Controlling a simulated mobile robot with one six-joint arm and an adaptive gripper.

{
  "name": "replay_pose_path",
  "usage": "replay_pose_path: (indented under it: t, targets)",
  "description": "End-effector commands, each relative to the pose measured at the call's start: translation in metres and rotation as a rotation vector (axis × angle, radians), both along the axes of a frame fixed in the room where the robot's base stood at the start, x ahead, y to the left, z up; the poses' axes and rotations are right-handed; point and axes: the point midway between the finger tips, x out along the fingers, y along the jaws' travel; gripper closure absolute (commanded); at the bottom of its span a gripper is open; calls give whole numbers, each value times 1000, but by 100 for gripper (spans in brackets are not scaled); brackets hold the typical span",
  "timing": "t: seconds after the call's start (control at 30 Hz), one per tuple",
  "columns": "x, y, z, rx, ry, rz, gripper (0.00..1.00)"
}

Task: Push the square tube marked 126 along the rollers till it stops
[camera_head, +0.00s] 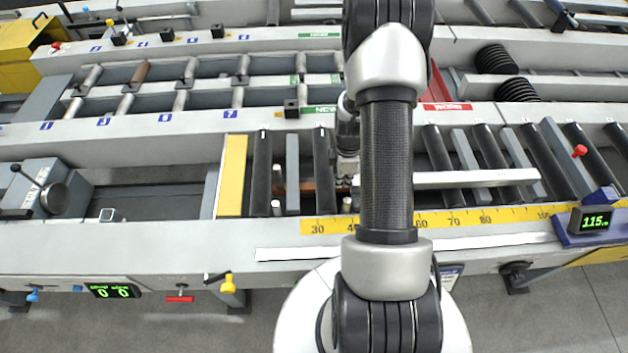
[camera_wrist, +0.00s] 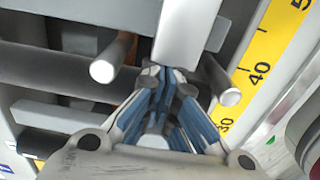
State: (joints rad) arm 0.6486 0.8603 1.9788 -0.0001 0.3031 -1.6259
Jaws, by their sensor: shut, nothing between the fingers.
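A pale square tube (camera_head: 470,179) lies lengthwise across the dark rollers, right of my gripper; my arm hides part of it. No 126 marking can be read. In the wrist view the pale tube (camera_wrist: 188,30) reaches down to my fingertips. My gripper (camera_head: 346,182) is low over the rollers at the tube's left end, partly hidden by my arm. In the wrist view its fingers (camera_wrist: 166,76) are shut with nothing between them. The tips are at the tube's near end; I cannot tell whether they touch it. A blue stop unit (camera_head: 577,238) with a lit readout stands at the right.
A yellow scale (camera_head: 480,217) runs along the front rail. Pale round-ended posts (camera_wrist: 108,70) and (camera_wrist: 228,94) flank my fingers. A yellow plate (camera_head: 233,175) lies left of the rollers (camera_head: 437,150).

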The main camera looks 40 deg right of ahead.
Motion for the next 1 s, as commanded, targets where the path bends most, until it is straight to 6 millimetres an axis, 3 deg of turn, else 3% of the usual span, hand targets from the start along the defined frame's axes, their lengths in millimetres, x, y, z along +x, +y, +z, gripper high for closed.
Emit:
replay_pose_path:
  t: [0.2, 0.43, 0.6, 1.0]
  targets:
    - [-38, -57, -1, -1, -2, -8, 100]
    - [-71, -106, -1, -2, -1, -4, 100]
    - [-80, -119, -1, -1, -1, 0, 100]
    - [-80, -121, 0, -4, -2, 1, 100]
